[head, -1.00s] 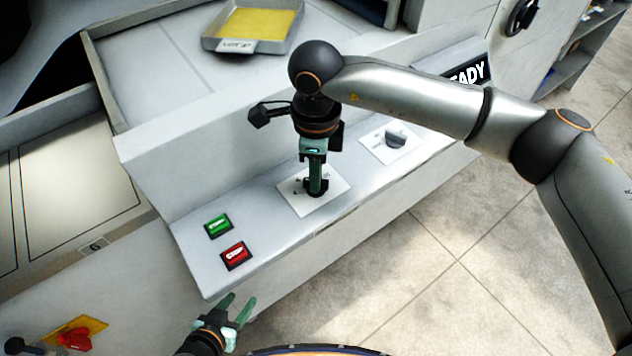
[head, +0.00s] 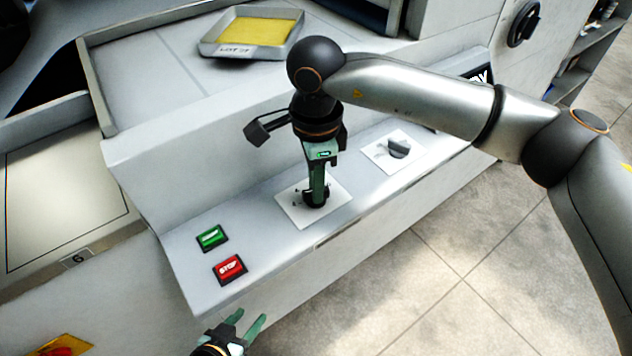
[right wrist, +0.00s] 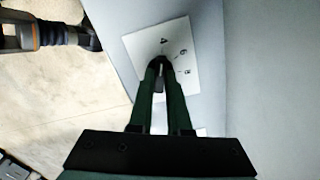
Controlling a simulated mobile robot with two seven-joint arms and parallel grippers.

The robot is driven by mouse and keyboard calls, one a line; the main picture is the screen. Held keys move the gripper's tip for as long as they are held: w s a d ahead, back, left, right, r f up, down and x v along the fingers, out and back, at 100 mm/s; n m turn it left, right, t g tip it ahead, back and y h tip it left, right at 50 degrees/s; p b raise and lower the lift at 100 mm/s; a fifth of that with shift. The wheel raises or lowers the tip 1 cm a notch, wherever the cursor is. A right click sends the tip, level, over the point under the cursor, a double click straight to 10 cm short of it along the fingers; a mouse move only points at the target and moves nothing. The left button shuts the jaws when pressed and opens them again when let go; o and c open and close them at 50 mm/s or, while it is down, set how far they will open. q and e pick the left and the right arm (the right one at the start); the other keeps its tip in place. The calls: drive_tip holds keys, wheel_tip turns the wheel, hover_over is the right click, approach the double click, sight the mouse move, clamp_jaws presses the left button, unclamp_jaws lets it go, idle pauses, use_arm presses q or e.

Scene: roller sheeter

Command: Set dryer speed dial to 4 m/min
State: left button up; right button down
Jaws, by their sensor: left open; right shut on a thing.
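The dial plate (head: 334,210) is a white card on the sloped control ledge. In the right wrist view it (right wrist: 186,85) shows the marks 4, 6 and 8. My right gripper (head: 316,200) points down and is shut on the dial at the plate's middle. The fingers hide most of the dial, so I cannot read its pointer. In the right wrist view the fingertips (right wrist: 160,64) sit just below the 4. My left gripper (head: 247,325) is open and empty, low in the head view, in front of the ledge.
A second dial (head: 398,149) with a grey knob is on the ledge to the right. A green button (head: 211,237) and a red STOP button (head: 229,269) are to the left. A tray with a yellow sheet (head: 257,31) lies behind. Open floor (head: 440,270) is in front.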

drive_tip(key=c, duration=0.9)
unclamp_jaws()
drive_tip(key=shift+o, duration=0.2)
wheel_tip(320, 180, up, 13)
drive_tip(key=shift+f, duration=0.2)
